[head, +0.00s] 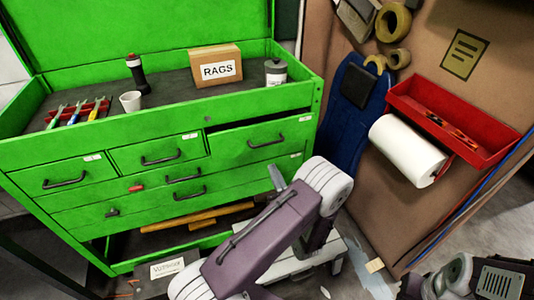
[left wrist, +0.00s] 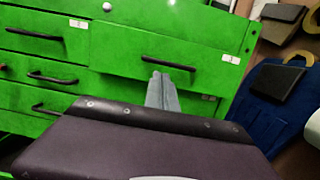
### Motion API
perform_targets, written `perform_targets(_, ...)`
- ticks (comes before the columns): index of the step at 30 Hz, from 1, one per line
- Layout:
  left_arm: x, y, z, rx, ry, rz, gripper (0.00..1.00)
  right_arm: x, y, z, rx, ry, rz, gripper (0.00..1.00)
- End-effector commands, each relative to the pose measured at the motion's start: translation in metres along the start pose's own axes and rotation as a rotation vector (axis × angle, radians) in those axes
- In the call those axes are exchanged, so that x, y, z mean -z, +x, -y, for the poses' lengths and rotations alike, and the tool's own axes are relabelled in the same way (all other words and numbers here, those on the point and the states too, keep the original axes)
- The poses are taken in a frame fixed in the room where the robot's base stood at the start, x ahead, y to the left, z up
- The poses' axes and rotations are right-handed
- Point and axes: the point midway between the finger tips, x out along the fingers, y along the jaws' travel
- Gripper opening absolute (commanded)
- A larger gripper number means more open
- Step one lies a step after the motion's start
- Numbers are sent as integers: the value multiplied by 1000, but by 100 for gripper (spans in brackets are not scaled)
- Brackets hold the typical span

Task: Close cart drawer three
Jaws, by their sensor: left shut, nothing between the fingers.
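The green cart (head: 120,128) has a top row with left, middle and right drawers, and wider drawers below. The right top drawer (head: 240,152), with a black bar handle and a small white label, appears to stand slightly forward of its neighbours; how far is hard to tell. I take it as drawer three; its label is too small to read surely. It also shows in the left wrist view (left wrist: 120,50). My left gripper (head: 276,178) is shut and empty, in front of and below this drawer's handle. In the left wrist view its fingertips (left wrist: 161,78) overlap the drawer front; contact is unclear.
On the cart top are a RAGS box (head: 216,68), a white cup (head: 131,101), a dark bottle (head: 137,73) and a grey can (head: 276,72). To the right are a blue hanging garment (head: 345,125), a paper roll (head: 407,150) and a red tray (head: 490,150).

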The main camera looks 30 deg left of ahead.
Motion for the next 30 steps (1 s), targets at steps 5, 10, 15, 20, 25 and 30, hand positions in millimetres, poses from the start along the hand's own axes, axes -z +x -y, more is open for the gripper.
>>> perform_targets(5, -1, 39, -2, -5, -2, 1, 0, 0, -1, 0, 0, 0, 0, 20)
perform_targets(10, -1, 66, -1, -2, -2, 1, 0, 0, -1, 0, 0, 0, 0, 20)
perform_targets(15, -1, 78, 0, 0, 0, 1, 0, 0, -2, 0, 0, 0, 0, 20)
perform_targets(20, 0, 79, 0, 0, 0, 1, 0, 0, -2, 0, 0, 0, 0, 20)
perform_targets(25, 0, 79, 0, 0, 0, 1, 0, 0, -1, 0, 0, 0, 0, 20)
perform_targets(30, 6, 102, 0, -4, -5, -1, 0, 0, 2, 0, 0, 0, 0, 20)
